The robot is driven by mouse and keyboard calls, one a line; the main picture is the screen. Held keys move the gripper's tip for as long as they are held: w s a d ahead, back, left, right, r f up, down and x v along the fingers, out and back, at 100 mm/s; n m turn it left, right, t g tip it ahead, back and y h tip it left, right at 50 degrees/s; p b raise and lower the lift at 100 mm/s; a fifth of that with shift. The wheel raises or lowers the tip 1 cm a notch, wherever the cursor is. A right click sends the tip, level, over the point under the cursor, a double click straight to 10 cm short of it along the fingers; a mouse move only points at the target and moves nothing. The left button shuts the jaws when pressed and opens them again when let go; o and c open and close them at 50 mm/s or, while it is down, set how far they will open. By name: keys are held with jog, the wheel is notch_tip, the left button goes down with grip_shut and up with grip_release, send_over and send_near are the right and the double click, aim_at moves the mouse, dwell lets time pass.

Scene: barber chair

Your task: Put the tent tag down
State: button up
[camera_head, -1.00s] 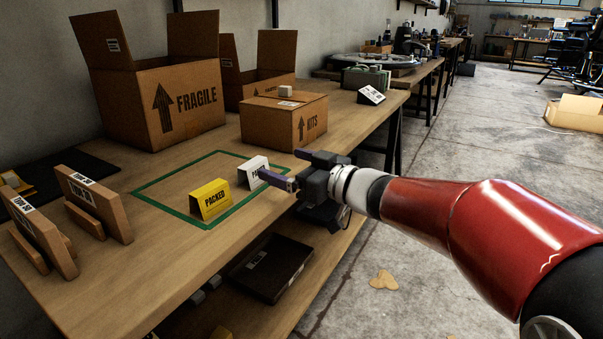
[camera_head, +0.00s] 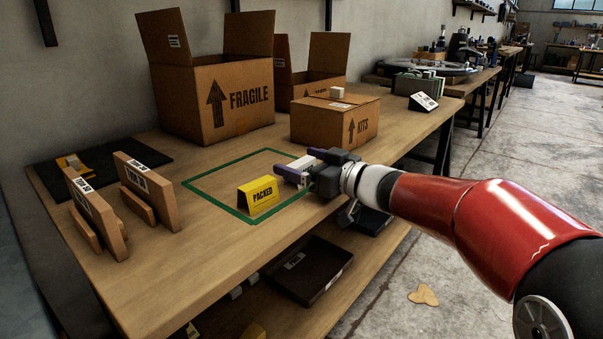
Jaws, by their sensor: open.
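A yellow tent tag (camera_head: 259,194) reading "PACKED" stands upright inside the green outlined rectangle (camera_head: 209,209) on the wooden table. A white tent tag (camera_head: 301,163) is mostly hidden behind my gripper at the right side of that outline. My gripper (camera_head: 298,164) is open, with its purple fingers on either side of what shows of the white tag. I cannot tell whether the fingers touch it or whether it rests flat on the table.
Two brown upright pieces (camera_head: 148,190) stand at the left of the table (camera_head: 180,255). A FRAGILE box (camera_head: 215,100) and a KITS box (camera_head: 335,122) stand behind the outline. Another white tag (camera_head: 423,102) sits farther right. The outline's left part is clear.

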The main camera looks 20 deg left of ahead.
jog(key=shift+c, duration=0.4)
jog(key=c, duration=1)
jog(key=shift+c, duration=0.2)
